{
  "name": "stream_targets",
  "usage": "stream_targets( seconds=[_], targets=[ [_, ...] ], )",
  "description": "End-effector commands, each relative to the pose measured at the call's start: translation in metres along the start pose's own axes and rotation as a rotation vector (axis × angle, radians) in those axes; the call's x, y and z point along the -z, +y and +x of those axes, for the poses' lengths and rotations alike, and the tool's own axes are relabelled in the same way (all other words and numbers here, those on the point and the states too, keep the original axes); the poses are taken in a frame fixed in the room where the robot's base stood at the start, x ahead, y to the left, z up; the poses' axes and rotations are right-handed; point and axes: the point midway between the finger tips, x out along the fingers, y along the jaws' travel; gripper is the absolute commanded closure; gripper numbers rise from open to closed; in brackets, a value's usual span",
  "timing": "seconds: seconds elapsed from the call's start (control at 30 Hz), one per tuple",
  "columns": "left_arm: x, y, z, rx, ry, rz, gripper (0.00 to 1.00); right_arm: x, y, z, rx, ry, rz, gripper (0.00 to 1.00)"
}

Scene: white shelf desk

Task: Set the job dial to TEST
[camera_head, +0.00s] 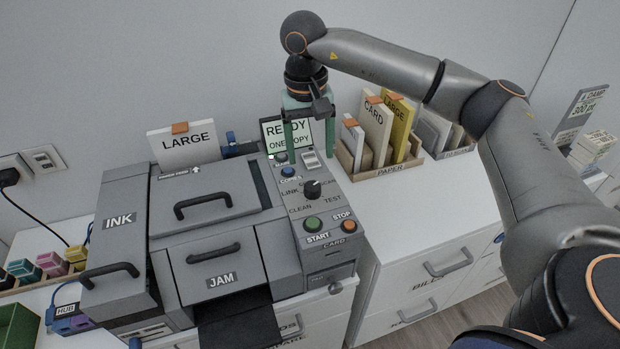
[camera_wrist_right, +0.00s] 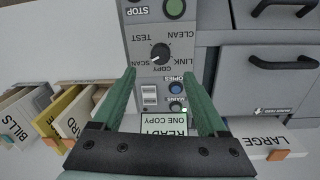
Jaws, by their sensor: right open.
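The job dial (camera_head: 313,189) is a black knob on the grey control panel of the printer. It also shows in the right wrist view (camera_wrist_right: 160,53), upside down. Labels LINK, COPY, SCAN, TEST and CLEAN ring it. Its white mark points up and right in the head view, toward the COPY–SCAN side, away from TEST (camera_head: 332,199). My right gripper (camera_head: 309,148) has green fingers, pointing down, open and empty. It is above the panel's back part, near the display, apart from the dial. In the wrist view its fingertips (camera_wrist_right: 160,76) frame the dial's near side. My left gripper is not in view.
The display (camera_head: 285,132) reads READY, ONE COPY. A white rocker switch (camera_head: 311,160), blue button (camera_head: 288,172), green START button (camera_head: 313,223) and orange STOP button (camera_head: 349,226) surround the dial. Paper files (camera_head: 375,135) stand at right. The white desktop in front of them is clear.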

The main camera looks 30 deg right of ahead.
Motion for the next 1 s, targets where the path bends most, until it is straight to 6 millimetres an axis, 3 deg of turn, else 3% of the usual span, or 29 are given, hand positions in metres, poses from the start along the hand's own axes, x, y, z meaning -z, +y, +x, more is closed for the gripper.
stream_targets(
  seconds=[0.2,0.43,0.87,1.0],
  targets=[
    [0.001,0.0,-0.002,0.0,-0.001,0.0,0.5,-0.002,0.0,0.047,-0.001,-0.005,0.0,0.24],
    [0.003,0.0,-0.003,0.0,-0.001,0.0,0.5,-0.001,-0.001,0.08,0.001,-0.004,0.001,0.24],
    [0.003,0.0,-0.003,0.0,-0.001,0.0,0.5,-0.001,-0.001,0.09,0.002,-0.001,0.001,0.24],
    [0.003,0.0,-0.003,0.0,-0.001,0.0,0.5,-0.001,-0.001,0.09,0.003,-0.002,0.001,0.4]
  ],
)
